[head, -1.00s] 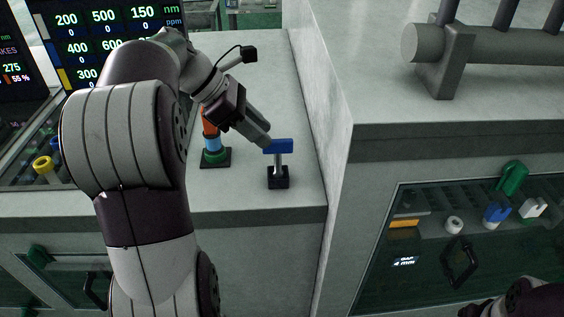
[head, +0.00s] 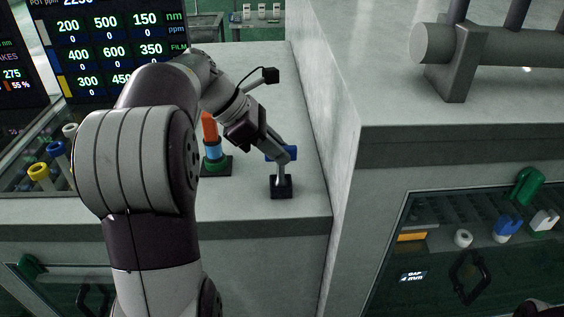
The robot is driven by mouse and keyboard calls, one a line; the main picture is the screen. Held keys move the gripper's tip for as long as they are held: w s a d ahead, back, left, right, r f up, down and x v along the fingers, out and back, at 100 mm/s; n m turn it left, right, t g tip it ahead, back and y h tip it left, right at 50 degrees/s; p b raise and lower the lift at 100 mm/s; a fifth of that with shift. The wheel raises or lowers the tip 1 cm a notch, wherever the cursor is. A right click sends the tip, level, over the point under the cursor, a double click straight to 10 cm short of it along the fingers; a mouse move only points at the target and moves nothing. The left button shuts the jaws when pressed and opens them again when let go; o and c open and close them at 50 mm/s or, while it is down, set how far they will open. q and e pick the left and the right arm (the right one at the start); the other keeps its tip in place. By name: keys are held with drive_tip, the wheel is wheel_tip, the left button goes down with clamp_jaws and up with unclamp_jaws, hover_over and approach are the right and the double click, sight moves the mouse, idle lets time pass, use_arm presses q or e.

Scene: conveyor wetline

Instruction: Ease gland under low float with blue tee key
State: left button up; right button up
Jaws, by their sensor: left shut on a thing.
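The blue tee key (head: 273,154) stands upright in a small black base (head: 281,188) on the grey counter, its pale shaft below the blue crossbar. My left gripper (head: 286,154) is at the crossbar and shut on it, its fingers covering part of the bar. My right gripper is not clearly in view; only a dark piece of my right arm shows at the lower right edge. I cannot make out a gland or a low float in this view.
An orange, blue and green stacked piece (head: 212,149) stands left of the key, partly behind my arm. A pale wall (head: 325,110) rises close on the right. A window (head: 470,240) at lower right shows small coloured parts. Number screens (head: 115,45) stand at the back left.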

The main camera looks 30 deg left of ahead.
use_arm(q)
drive_tip(key=shift+r, duration=0.1)
drive_tip(key=shift+r+p, duration=2.1)
drive_tip(key=shift+r, duration=0.8)
